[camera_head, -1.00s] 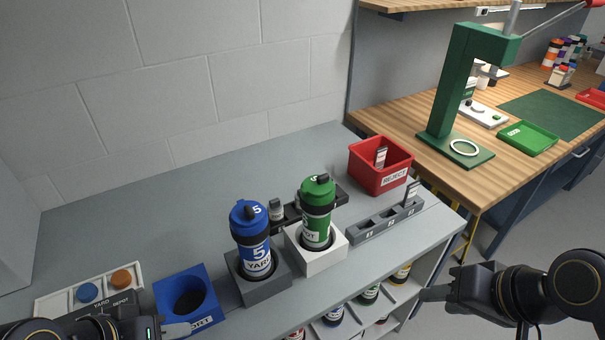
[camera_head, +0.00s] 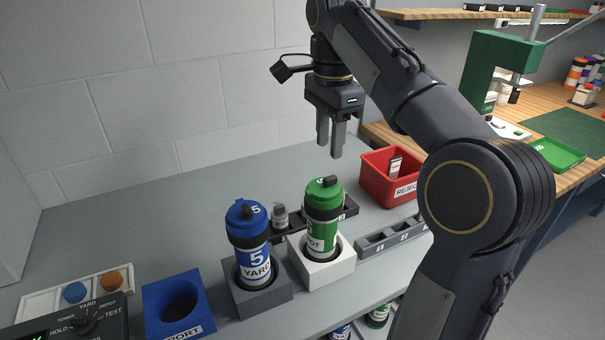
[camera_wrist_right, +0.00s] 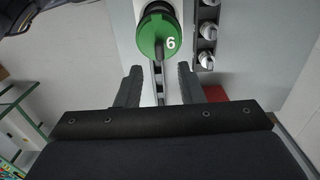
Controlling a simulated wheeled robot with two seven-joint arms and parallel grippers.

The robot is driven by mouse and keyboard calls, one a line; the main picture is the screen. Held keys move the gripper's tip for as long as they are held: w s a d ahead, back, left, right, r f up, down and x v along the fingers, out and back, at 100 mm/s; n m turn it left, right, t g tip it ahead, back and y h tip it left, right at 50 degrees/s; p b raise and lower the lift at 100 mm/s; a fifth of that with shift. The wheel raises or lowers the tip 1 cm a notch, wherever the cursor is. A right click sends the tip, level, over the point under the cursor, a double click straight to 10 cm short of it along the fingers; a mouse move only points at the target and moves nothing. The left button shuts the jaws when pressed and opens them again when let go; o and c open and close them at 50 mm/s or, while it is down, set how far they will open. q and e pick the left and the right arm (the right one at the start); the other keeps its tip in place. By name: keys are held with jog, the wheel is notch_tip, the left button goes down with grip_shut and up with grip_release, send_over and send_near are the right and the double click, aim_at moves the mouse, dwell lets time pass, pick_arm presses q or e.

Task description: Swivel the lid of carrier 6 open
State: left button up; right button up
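Carrier 6 is the green carrier (camera_head: 322,218), standing upright in a white holder (camera_head: 325,272). Its green lid (camera_head: 323,190) has a dark knob at the edge and appears closed. In the right wrist view the lid (camera_wrist_right: 155,36) shows a white 6, just beyond the fingertips. My right gripper (camera_head: 330,155) points down above and slightly behind carrier 6. Its two fingers are apart with nothing between them, also in the wrist view (camera_wrist_right: 157,75). My left gripper is out of view.
The blue carrier 5 (camera_head: 250,240) stands in a grey holder (camera_head: 262,296) just left of carrier 6. A red reject bin (camera_head: 375,187) is to the right. A dark rack (camera_head: 348,206) lies behind the carriers, and a grey slotted rack (camera_head: 385,240) at right. A blue port block (camera_head: 150,300) is at left.

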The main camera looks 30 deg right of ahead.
aim_at(329, 177)
notch_tip(329, 177, down, 7)
jog(key=shift+s+f+b, duration=0.1)
jog(key=shift+f+b, duration=0.05)
jog(key=shift+b, duration=0.7)
jog(key=shift+c, duration=0.2)
grip_shut()
